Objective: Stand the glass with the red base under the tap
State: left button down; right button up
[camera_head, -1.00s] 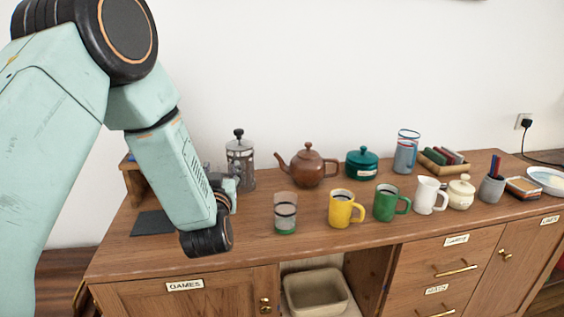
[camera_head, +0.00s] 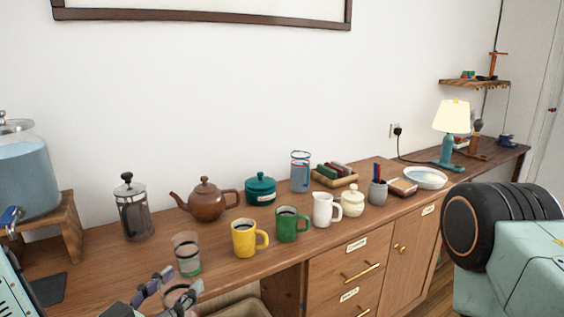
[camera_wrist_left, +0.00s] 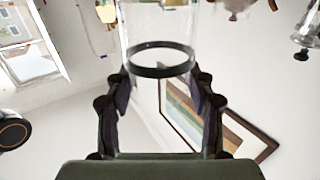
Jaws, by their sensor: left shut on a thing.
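My left gripper (camera_head: 168,290) is low at the left in the head view, shut on a clear glass (camera_head: 180,298). The left wrist view shows this glass (camera_wrist_left: 160,35) between the fingers, with a dark band around it. I cannot make out its base colour. A glass dispenser of blue liquid (camera_head: 25,175) stands at the far left on a wooden stand (camera_head: 70,228). My right gripper is not in view.
A green-based glass (camera_head: 187,256) stands just behind the held glass. A French press (camera_head: 133,208), brown teapot (camera_head: 206,203), yellow mug (camera_head: 244,240) and green mug (camera_head: 288,226) stand nearby. A dark mat (camera_head: 48,289) lies at the left.

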pick_arm(q)
jog(key=s+f+h, duration=0.1)
jog(key=s+f, duration=0.4)
jog(key=s, duration=0.1)
jog(key=shift+d+m+g, duration=0.25)
jog(key=shift+m+g, duration=0.05)
jog(key=shift+m, duration=0.1)
